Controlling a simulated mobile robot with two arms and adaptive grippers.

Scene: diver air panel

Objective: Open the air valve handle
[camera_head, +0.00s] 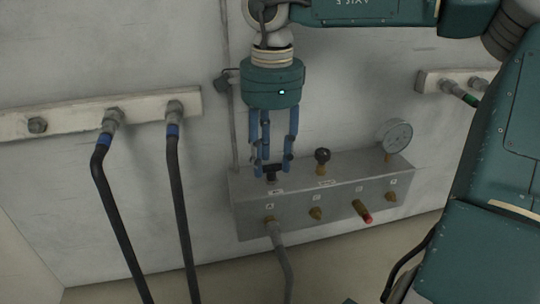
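The grey air panel box (336,205) is fixed low on the wall. A small black handle (271,171) stands on its top at the left end. My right gripper (273,168) points down over this handle, with its blue fingers apart on either side of it. The fingers look open; I cannot tell whether one touches the handle. A round black knob (322,155) on a brass stem stands farther right on the top. A red-tipped brass fitting (364,212) sticks out of the front face. The labels are too small to read. My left gripper is out of view.
A round gauge (396,134) stands at the panel's right end. A grey hose (282,262) hangs from the front left port. Two black hoses (118,215) hang from a pale wall rail (62,117) at left. Another rail (430,82) is at upper right.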

